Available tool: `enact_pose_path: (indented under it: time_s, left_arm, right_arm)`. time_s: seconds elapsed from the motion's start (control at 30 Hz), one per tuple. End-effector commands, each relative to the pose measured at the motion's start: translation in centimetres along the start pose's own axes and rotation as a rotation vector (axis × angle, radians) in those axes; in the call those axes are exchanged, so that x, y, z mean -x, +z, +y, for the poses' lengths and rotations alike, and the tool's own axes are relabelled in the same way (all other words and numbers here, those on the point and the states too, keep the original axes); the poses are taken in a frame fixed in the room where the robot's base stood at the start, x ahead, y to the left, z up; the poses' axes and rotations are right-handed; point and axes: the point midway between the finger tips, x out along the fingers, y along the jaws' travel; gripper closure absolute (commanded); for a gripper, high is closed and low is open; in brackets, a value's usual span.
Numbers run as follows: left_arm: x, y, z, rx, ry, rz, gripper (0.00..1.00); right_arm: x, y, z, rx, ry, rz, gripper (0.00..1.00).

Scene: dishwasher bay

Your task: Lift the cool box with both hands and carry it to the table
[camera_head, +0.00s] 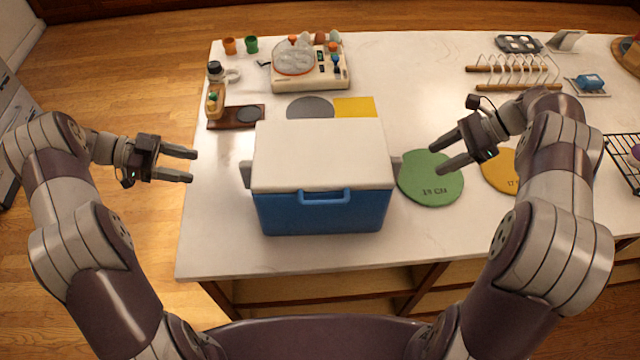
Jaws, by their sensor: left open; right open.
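The cool box (321,212) has a blue body, a white lid and a blue front handle. It stands upright on the white table (222,246), near the front edge. Small grey side handles show at its left and right. My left gripper (194,167) is open and empty, left of the box and apart from it, around the table's left edge. My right gripper (440,161) is open and empty, right of the box, over a green round mat (432,184). It appears apart from the box.
Behind the box lie a grey disc (310,106) and a yellow square (355,106). A white device (311,70) and a dark wooden board (236,117) stand further back. A yellow round mat (497,172), a rack (512,72) and a wire grid (626,160) are at the right.

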Motion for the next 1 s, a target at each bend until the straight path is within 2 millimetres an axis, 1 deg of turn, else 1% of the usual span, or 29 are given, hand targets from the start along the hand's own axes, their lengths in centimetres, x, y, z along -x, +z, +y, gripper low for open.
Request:
enact_pose_path:
  time_s: [0.23,0.37,0.47,0.8,0.9,1.0]
  left_arm:
    - [-0.1,-0.1,-0.1,-0.002,-0.001,0.0,0.45]
    - [-1.2,-0.1,-0.1,-0.003,-0.001,0.0,0.45]
    - [-2.9,-0.1,0.0,-0.001,0.001,0.001,0.45]
    - [-9.6,-0.1,-0.1,-0.003,0.001,0.0,0.45]
    - [-11.0,-0.1,-0.1,-0.003,0.0,0.0,0.45]
    - [-12.0,-0.1,-0.1,-0.004,-0.003,-0.001,0.45]
  right_arm:
    - [-0.1,0.1,-0.1,0.0,-0.002,0.0,0.45]
    - [-1.2,0.1,-0.1,-0.001,-0.001,-0.001,0.45]
    - [-2.9,0.1,-0.1,-0.002,-0.001,-0.001,0.45]
    - [-9.5,0.1,-0.1,-0.002,-0.002,-0.001,0.45]
    - [-10.9,0.1,-0.1,-0.001,-0.002,0.0,0.45]
    - [-12.0,0.1,-0.1,-0.001,-0.003,0.0,0.45]
